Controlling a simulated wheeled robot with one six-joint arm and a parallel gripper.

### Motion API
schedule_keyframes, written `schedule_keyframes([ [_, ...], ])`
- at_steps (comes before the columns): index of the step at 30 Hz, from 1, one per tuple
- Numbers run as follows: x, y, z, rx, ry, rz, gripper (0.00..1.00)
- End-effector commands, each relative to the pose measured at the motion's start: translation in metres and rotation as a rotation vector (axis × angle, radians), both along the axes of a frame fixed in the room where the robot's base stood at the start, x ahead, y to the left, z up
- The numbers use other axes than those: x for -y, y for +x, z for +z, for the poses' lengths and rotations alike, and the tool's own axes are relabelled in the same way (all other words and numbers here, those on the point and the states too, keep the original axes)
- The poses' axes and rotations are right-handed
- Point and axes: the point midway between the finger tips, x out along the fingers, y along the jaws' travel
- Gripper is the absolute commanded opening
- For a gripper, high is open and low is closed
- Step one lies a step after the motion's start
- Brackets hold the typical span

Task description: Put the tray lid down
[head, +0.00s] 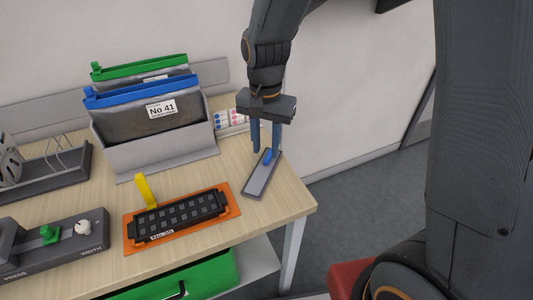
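The tray lid is a narrow grey plate (259,182) with a blue knob (267,156). It appears to lie flat on the wooden table near its right edge, beside the tray. My gripper (266,150) points down over the lid's far end. Its two blue-grey fingers are apart, with a visible gap between them, and the knob shows near their tips. The fingers do not look closed on the knob. The black tray (188,234) with several square pockets sits on an orange base (233,208) to the left of the lid, with a yellow upright tab (146,191).
A grey holder (155,155) with blue- and green-topped pouches stands behind the tray. A press device (70,256) is at front left, and a wire rack (50,171) at far left. A card with coloured dots (230,119) is behind. A green drawer (190,282) is below.

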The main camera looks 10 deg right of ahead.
Motion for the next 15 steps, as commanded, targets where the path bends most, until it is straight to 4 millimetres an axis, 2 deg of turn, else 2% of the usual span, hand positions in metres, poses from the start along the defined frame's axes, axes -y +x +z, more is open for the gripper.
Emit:
schedule_keyframes([
  [3, -0.001, 0.002, 0.026, 0.005, 0.002, 0.000, 0.31],
  [9, 0.000, 0.001, 0.062, 0.004, 0.001, 0.000, 0.31],
  [15, 0.000, 0.000, 0.080, 0.000, 0.000, 0.002, 0.31],
])
